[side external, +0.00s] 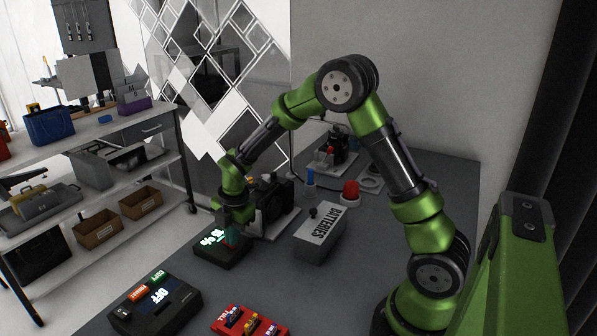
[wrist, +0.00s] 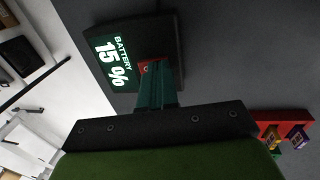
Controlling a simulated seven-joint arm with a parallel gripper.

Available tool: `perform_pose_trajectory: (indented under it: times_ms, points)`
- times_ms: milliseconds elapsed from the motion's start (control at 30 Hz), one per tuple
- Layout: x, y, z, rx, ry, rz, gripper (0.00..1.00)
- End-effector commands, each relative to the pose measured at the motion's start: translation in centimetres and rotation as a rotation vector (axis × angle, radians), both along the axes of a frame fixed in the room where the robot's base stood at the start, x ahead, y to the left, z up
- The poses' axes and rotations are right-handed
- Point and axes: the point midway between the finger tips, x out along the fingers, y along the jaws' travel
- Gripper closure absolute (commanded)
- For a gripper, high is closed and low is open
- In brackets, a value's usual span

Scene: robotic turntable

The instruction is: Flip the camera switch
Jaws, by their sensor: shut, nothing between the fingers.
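A black camera-like device (side external: 272,196) stands on a light base on the grey table, in the side external view. My gripper (side external: 234,236) points down beside it, close to a black box (side external: 208,254) with a lit battery display. In the wrist view my gripper (wrist: 152,72) is shut and empty, its tips overlapping the edge of the box, whose display (wrist: 110,62) reads "BATTERY 15 %". A small reddish patch shows at the fingertips; I cannot tell what it belongs to, nor whether the tips touch anything. I cannot make out a switch on the camera.
A black panel (side external: 152,309) with a lit "OFF" display and green and red blocks lies at the front left. A red tray (side external: 252,329) holds small coloured pieces. A grey "BATTERIES" box (side external: 320,240) stands to the right. A red dome button (side external: 350,191) is behind it.

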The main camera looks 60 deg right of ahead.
Motion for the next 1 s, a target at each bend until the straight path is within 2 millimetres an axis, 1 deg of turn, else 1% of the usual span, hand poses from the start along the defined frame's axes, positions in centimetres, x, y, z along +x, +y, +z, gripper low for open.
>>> perform_pose_trajectory:
  times_ms: [167,400,500,600,700,800,1000]
  points:
    - [-0.3,-0.1,2.6,-0.001,-0.008,-0.001,1.0]
    - [-1.2,-0.1,8.2,-0.002,-0.01,0.0,1.0]
    - [-1.6,-0.1,10.2,-0.001,-0.01,0.0,1.0]
    - [-1.9,0.0,11.8,-0.001,-0.008,0.0,1.0]
    - [-2.1,0.0,13.0,-0.001,-0.008,0.001,1.0]
    - [-2.2,0.0,13.5,-0.001,-0.006,0.001,1.0]
    - [-2.3,0.0,13.7,-0.001,-0.004,0.001,1.0]
